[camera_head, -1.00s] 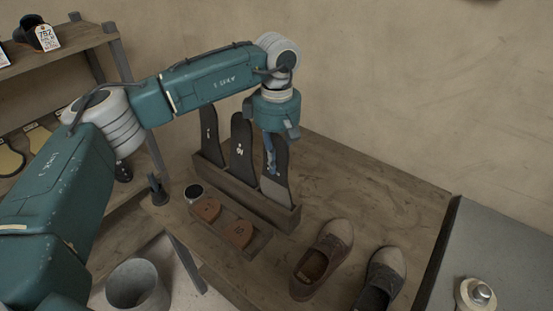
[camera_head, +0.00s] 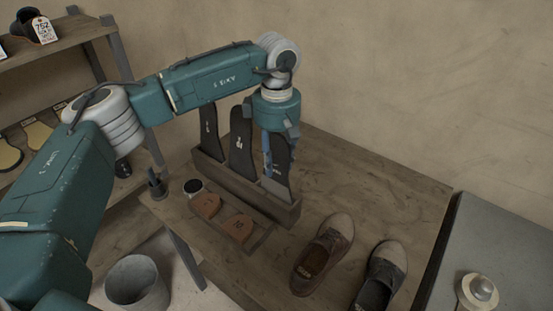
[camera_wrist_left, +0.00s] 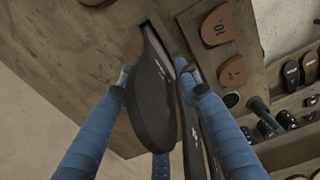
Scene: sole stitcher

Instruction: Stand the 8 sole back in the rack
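My left gripper (camera_head: 281,150) is over the right end of the wooden rack (camera_head: 284,212), fingers pointing down. Its blue fingers are closed on the edges of a dark sole (camera_head: 281,158), taken as the 8 sole; its number is not readable. The sole is upright, its grey lower part (camera_head: 275,187) at the rack's right slot. In the left wrist view the sole (camera_wrist_left: 152,105) lies between the fingertips (camera_wrist_left: 156,82), its far end at a dark slot. Two other dark soles, (camera_head: 209,132) and (camera_head: 241,145), stand in the rack to the left. My right gripper is out of view.
A brown shoe (camera_head: 322,255) and a dark shoe (camera_head: 382,275) stand to the right. A bucket (camera_head: 136,284) is below the table.

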